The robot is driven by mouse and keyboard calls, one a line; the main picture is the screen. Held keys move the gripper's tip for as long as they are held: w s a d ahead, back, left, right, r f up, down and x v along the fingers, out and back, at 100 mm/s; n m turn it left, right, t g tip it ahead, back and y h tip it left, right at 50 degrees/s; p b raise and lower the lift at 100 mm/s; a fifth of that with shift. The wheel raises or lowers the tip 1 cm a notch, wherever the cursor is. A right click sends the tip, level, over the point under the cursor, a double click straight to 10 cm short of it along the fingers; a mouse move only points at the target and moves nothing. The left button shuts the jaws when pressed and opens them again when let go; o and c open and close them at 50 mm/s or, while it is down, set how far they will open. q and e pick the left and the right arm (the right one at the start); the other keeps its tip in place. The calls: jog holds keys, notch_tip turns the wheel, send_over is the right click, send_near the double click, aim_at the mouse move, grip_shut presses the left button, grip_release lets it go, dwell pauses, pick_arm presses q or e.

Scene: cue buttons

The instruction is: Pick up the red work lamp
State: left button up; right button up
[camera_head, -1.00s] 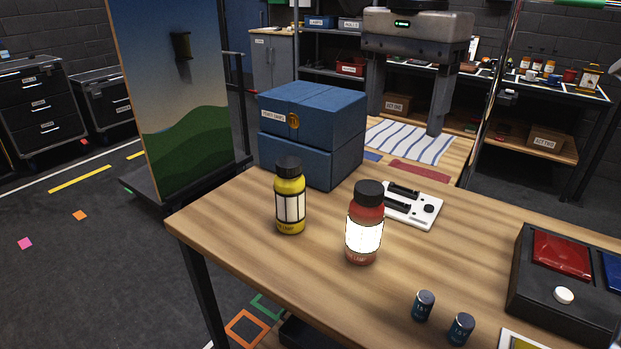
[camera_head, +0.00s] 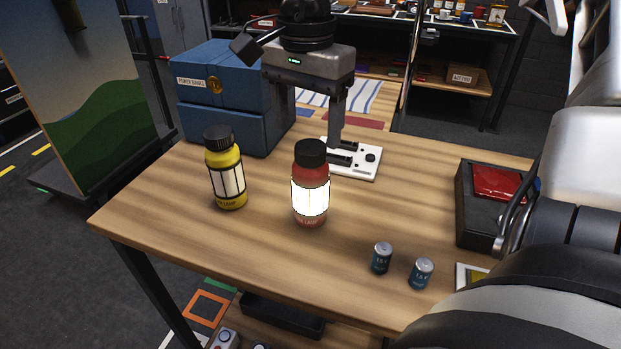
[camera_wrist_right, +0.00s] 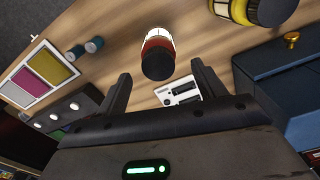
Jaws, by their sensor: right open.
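The red work lamp (camera_head: 311,216) stands upright on the wooden table, with a black cap and a bright white glowing panel. It also shows in the right wrist view (camera_wrist_right: 158,45), its cap toward me, just beyond and between the fingertips. A similar yellow lamp (camera_head: 227,180) stands to its left. My right gripper (camera_head: 310,136) is open and empty, behind the red lamp, fingers pointing down; it also shows in the wrist view (camera_wrist_right: 161,84). It appears apart from the lamp. My left gripper is not in view.
A blue box (camera_head: 215,112) stands behind the lamps. A white device (camera_head: 362,163) lies behind the red lamp. Two small cans (camera_head: 382,258) stand at front right. A black button box (camera_head: 478,235) with a red button sits at right.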

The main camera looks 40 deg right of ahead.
aim_at(311, 146)
jog(key=f, duration=0.4)
jog(key=shift+s+d+f, duration=0.15)
jog(key=shift+d+f, duration=0.15)
jog(key=shift+f, duration=0.05)
jog(key=c, duration=1.5)
jog(key=shift+r, duration=0.2)
